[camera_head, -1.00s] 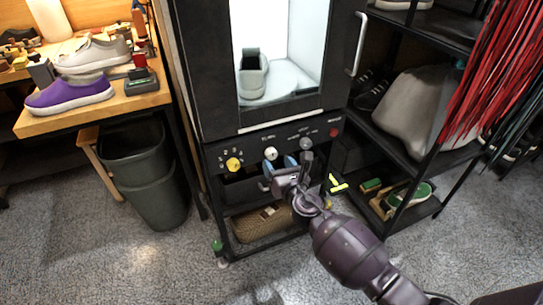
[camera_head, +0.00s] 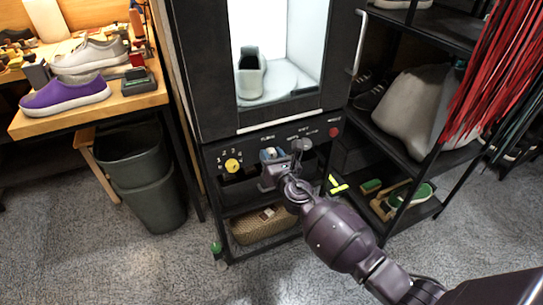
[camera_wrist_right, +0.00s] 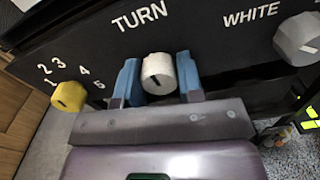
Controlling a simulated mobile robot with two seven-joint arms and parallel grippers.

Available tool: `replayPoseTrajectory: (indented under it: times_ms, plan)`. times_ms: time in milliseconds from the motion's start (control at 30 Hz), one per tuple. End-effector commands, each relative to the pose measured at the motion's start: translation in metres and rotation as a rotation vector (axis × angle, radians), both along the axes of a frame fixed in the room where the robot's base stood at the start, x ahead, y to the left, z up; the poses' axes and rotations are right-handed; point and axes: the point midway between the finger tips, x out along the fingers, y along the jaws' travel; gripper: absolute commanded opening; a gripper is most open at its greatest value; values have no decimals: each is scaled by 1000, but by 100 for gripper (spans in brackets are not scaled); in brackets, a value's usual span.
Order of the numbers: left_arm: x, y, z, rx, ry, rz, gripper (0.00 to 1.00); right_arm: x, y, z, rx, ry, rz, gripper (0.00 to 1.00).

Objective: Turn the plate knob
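The white plate knob (camera_wrist_right: 158,74) sits under the word TURN on the black cabinet's control panel, with a dark line on its face. My right gripper (camera_head: 271,154) is in front of this knob. In the right wrist view the blue fingers (camera_wrist_right: 159,80) are parted, one on each side of the knob, with very little room left. Whether they touch it is hard to tell. The gripper partly covers the knob in the head view. My left gripper is not in view.
A yellow numbered knob (camera_head: 232,165) is left of the gripper, a grey knob (camera_wrist_right: 300,38) right of it, and a red button (camera_head: 334,132) beyond. A white shoe (camera_head: 250,75) stands on a round plate (camera_head: 291,82) inside the cabinet. A basket (camera_head: 262,225) is below.

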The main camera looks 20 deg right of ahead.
Motion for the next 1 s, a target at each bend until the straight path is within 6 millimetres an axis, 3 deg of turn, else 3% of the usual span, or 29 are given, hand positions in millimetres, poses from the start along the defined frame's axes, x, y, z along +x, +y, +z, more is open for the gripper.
replayPoseTrajectory:
  times_ms: [33,100,467,1000]
  plan:
    - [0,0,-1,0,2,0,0,0,0,0,0,0,0,21]
    - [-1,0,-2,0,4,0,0,0,0,0,0,0,0,11]
    - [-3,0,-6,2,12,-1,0,-1,0,-1,63,3,0,11]
    - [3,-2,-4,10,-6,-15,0,-1,1,-1,510,19,-1,11]
